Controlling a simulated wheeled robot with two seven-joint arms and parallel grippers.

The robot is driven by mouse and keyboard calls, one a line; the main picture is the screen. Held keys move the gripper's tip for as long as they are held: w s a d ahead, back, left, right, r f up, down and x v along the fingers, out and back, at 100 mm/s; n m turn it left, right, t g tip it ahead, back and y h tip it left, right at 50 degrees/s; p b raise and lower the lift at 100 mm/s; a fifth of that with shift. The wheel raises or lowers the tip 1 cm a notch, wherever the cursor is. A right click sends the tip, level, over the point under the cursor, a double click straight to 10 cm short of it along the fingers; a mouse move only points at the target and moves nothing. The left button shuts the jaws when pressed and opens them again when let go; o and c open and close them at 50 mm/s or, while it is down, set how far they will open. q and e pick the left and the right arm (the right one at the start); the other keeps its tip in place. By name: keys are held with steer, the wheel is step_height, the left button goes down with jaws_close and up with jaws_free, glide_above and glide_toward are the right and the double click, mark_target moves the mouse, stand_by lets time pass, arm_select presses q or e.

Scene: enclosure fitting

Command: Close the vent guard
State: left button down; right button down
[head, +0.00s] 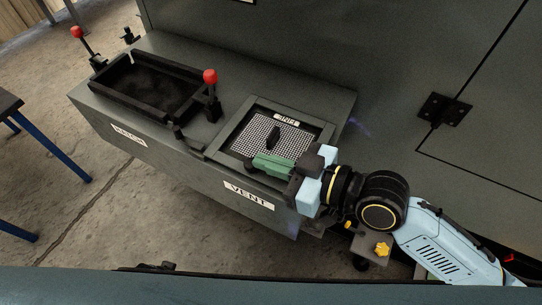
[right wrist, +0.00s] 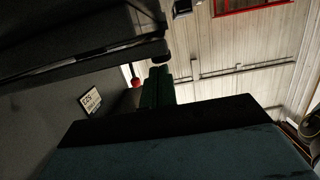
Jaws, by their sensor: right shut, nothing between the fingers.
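The vent guard (head: 258,131) is a light mesh panel in a dark frame on top of the grey box, above the VENT label (head: 249,195). My right gripper (head: 254,166) reaches in from the right with green fingers shut and empty, over the guard's near edge. I cannot tell whether it touches the guard. Its green fingers also show in the right wrist view (right wrist: 158,88). My left gripper is out of view.
A dark open tray-like recess (head: 155,86) lies left on the same box. Red-knobbed levers stand near it, one at its right end (head: 211,92) and one beyond its left end (head: 79,40). A large grey cabinet wall (head: 330,60) rises behind the box.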

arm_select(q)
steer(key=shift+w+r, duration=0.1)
arm_select(e)
steer(key=shift+f, duration=0.15)
stand_by(0.3)
